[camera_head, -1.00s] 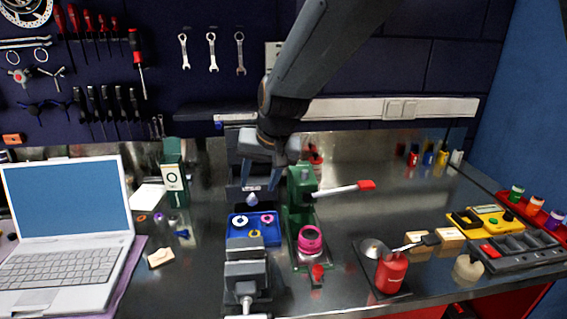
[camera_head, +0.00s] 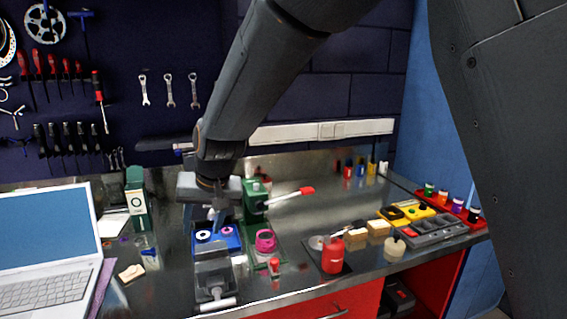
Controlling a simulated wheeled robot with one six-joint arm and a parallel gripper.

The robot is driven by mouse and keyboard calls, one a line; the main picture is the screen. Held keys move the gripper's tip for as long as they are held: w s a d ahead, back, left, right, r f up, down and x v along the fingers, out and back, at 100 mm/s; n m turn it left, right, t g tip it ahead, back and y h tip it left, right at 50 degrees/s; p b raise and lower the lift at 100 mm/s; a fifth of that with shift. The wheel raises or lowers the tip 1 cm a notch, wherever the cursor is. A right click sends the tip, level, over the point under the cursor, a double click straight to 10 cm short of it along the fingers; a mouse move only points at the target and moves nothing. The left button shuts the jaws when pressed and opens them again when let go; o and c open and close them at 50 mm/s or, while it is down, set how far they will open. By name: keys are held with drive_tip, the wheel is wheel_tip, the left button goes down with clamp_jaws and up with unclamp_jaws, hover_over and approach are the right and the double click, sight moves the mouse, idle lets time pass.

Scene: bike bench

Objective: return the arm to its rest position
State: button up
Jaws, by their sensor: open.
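My arm reaches down from the top of the view over the middle of the metal bench. My gripper (camera_head: 214,215) is open at its end, above the blue tray and the grey vise. The blue tray (camera_head: 232,243) holds small rings and is partly hidden by the gripper. The grey vise (camera_head: 213,272) stands at the bench's front, just below the gripper in the picture. I see nothing held between the fingers, though the gap is small and dark here.
A green press (camera_head: 256,203) with a red-tipped lever stands right of my gripper. A red canister (camera_head: 332,256), a grey organiser (camera_head: 432,233) and a laptop (camera_head: 45,245) are on the bench. Wrenches (camera_head: 168,90) hang on the wall behind my arm.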

drive_tip(key=s+d+f+m+h, duration=0.1)
drive_tip(key=s+d+f, duration=0.1)
drive_tip(key=d, duration=1)
drive_tip(key=s+d+f+m+h, duration=0.1)
drive_tip(key=s+d+f, duration=0.15)
drive_tip(key=d, duration=0.85)
drive_tip(key=s+d+f+g+h, duration=0.1)
drive_tip(key=s+d+f, duration=0.1)
drive_tip(key=s+d, duration=0.4)
drive_tip(key=s+d+f+m+g, duration=0.1)
drive_tip(key=s+d+f, duration=0.1)
drive_tip(key=s+d, duration=0.3)
drive_tip(key=d, duration=0.4)
drive_tip(key=shift+s+d+f+h, duration=0.2)
drive_tip(key=shift+s+f+h, duration=0.1)
drive_tip(key=shift+s+h, duration=0.1)
